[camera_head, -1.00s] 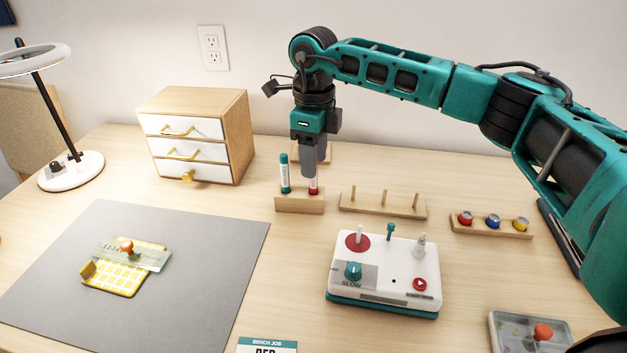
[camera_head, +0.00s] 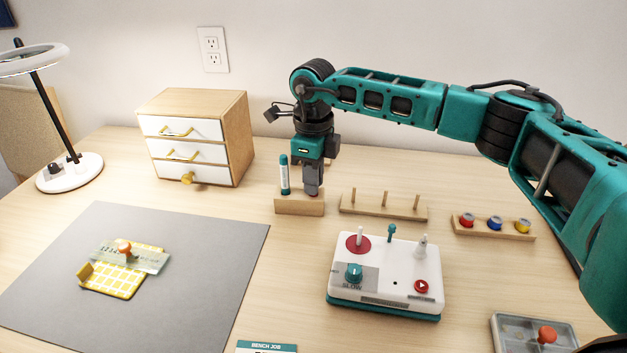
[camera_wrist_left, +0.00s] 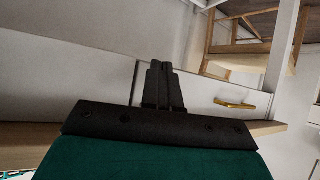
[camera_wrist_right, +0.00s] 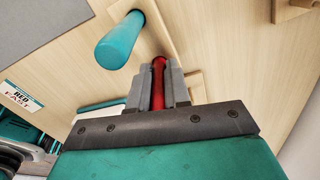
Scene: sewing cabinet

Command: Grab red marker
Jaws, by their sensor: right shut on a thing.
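The red marker (camera_wrist_right: 158,82) stands between the fingers of my right gripper (camera_wrist_right: 157,70) in the right wrist view. In the head view my right gripper (camera_head: 313,188) points down at the right side of the wooden marker holder (camera_head: 290,207), shut on the marker, which it almost wholly hides. A teal marker (camera_head: 284,176) stands upright in the same holder, left of the gripper; it also shows in the right wrist view (camera_wrist_right: 120,40). My left gripper (camera_wrist_left: 160,66) shows only in the left wrist view, its fingers together with nothing seen between them.
A peg rack (camera_head: 385,210) stands just right of the holder. A white control box (camera_head: 385,272) is in front. A drawer cabinet (camera_head: 215,125) is at the back left. A grey mat (camera_head: 190,290) carries a yellow grid piece. A rack with coloured pieces (camera_head: 493,228) is at right.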

